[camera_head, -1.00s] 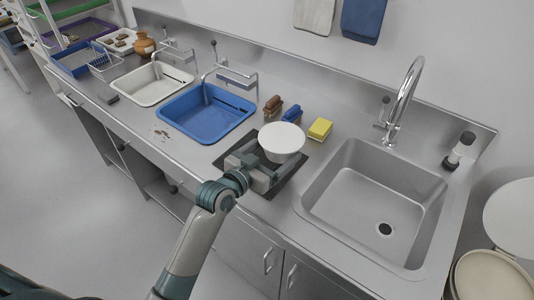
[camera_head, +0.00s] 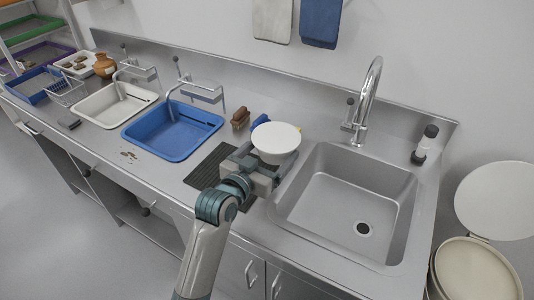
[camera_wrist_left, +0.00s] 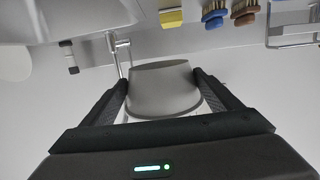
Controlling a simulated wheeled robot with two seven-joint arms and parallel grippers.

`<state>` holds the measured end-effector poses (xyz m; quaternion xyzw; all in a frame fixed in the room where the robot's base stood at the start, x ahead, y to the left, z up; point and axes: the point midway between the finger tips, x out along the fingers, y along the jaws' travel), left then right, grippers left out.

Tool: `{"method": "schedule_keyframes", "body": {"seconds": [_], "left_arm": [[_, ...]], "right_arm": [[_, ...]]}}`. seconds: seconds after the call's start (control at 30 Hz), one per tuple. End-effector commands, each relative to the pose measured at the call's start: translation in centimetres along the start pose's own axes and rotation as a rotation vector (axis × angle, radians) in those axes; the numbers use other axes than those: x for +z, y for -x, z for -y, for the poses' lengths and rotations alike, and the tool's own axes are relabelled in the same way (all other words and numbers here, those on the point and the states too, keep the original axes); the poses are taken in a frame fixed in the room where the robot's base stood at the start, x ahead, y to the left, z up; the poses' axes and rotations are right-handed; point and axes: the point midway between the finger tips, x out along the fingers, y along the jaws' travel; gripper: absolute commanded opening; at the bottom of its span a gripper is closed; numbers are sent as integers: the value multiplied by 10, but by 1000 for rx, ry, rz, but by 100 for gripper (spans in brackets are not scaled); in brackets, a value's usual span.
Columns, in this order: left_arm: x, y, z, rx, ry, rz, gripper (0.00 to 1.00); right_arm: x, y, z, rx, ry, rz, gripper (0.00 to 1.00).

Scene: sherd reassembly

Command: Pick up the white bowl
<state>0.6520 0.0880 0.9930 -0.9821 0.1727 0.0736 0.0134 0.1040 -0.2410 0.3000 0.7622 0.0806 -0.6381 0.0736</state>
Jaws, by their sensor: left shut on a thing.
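The white bowl (camera_head: 276,141) is held at the left edge of the big steel sink, over the counter in the head view. My left gripper (camera_head: 258,168) is shut on it, gripping from the near side. In the left wrist view the bowl (camera_wrist_left: 165,88) shows grey and fills the space between the two dark fingers (camera_wrist_left: 163,105). The fingers press on its sides. The bowl hides part of the counter behind it. My right gripper is not in view.
The big steel sink (camera_head: 325,190) with its tall tap (camera_head: 370,95) is to the right. A dark ribbed mat (camera_head: 205,170) lies under my gripper. A blue basin (camera_head: 172,132), brown brush (camera_head: 240,119) and blue brush (camera_head: 260,121) stand to the left. A yellow sponge (camera_wrist_left: 171,18) shows in the wrist view.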

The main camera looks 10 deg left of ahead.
Motion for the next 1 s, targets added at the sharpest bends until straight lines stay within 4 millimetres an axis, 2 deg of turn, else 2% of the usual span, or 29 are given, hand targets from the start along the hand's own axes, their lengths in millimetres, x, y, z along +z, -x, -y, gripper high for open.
{"method": "schedule_keyframes", "body": {"seconds": [0.83, 1.0], "left_arm": [[-3, -1, -4, 0, 1, -1, 58], [-8, 4, -1, -10, 2, -1, 58]], "right_arm": [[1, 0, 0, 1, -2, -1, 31], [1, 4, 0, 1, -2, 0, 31]]}}
